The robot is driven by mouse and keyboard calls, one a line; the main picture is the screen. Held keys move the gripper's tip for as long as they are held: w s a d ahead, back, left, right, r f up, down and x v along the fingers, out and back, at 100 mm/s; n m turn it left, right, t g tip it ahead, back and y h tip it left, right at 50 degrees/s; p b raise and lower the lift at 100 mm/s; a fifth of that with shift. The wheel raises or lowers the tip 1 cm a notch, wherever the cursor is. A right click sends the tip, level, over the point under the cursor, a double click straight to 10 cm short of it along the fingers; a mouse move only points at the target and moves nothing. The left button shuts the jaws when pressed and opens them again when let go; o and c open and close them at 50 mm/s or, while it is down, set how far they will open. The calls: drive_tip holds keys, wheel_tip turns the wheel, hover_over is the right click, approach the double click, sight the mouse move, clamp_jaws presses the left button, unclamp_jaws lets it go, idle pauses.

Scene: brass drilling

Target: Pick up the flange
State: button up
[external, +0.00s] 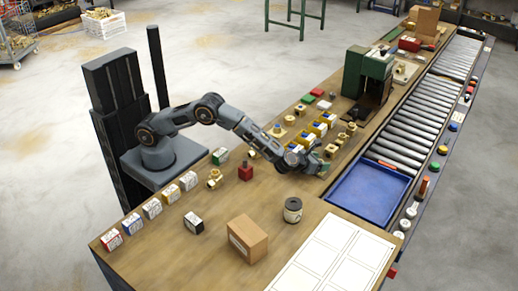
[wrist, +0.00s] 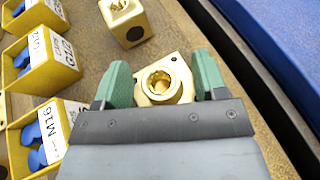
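In the wrist view, a brass flange (wrist: 164,82), a squarish plate with a round raised collar and central bore, lies on the wooden bench between the green fingers of my gripper (wrist: 160,80). The fingers are apart, one on each side of the flange, which sits slightly turned between them. The right finger is very close to it; I cannot tell whether it touches. The near edge of the flange is hidden by my gripper body. In the external view, my gripper (external: 319,167) is low over the bench beside the blue tray, and the flange cannot be made out clearly there.
Another brass part (wrist: 126,22) with a bore lies just beyond the flange. Yellow bins (wrist: 50,60) with blue contents and labels stand to the left. A blue tray (external: 347,206) and roller conveyor (external: 425,113) run along the right. A cardboard box (external: 247,238) stands nearer the front.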

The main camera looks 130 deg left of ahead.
clamp_jaws()
drive_tip(key=shift+r, duration=0.1)
idle(0.3)
